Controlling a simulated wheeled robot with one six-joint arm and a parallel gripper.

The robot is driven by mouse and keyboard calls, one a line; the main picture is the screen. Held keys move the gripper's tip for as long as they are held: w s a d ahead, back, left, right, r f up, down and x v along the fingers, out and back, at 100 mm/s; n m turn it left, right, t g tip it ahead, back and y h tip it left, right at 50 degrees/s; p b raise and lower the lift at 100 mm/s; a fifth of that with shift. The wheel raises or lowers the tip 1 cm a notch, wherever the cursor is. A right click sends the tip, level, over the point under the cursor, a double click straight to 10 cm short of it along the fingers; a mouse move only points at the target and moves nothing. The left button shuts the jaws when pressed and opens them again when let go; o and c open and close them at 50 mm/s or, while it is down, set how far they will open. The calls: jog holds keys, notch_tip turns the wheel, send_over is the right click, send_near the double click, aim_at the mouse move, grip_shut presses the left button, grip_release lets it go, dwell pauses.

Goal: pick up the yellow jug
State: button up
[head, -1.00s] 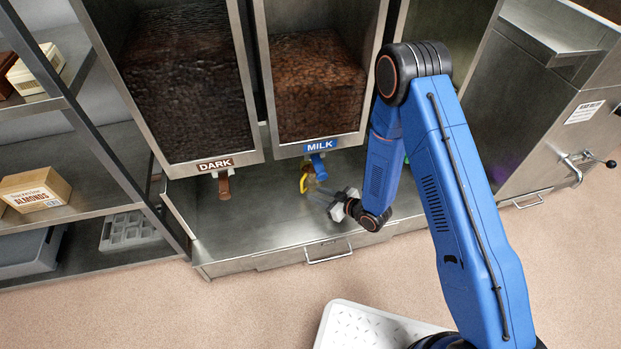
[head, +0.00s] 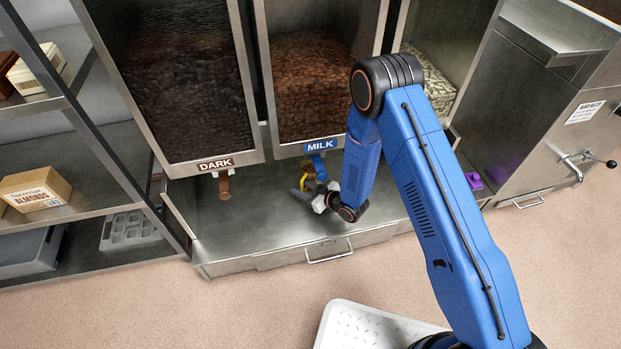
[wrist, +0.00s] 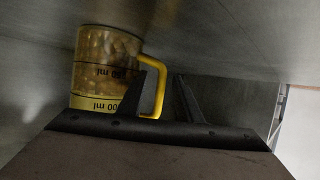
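The yellow jug (wrist: 107,62) shows in the wrist view as a clear cup with ml markings and a yellow handle (wrist: 160,88). In the head view, a little of the yellow jug (head: 306,168) shows under the MILK spout, mostly hidden by the spout and my gripper. My gripper (wrist: 166,74) is open, its two dark fingers apart. The left finger overlaps the handle in the wrist view, and the handle's outer bar shows near the gap between the fingers. I cannot tell whether they touch. In the head view my gripper (head: 304,184) is close to the jug.
The DARK hopper (head: 215,163) and MILK hopper (head: 320,145) hang over the metal counter (head: 250,225). A DARK spout (head: 224,186) is left of the jug. A purple object (head: 474,181) sits at the counter's right. Shelves (head: 95,215) stand at left. The front counter is clear.

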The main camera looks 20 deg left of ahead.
grip_shut()
dwell(1.4)
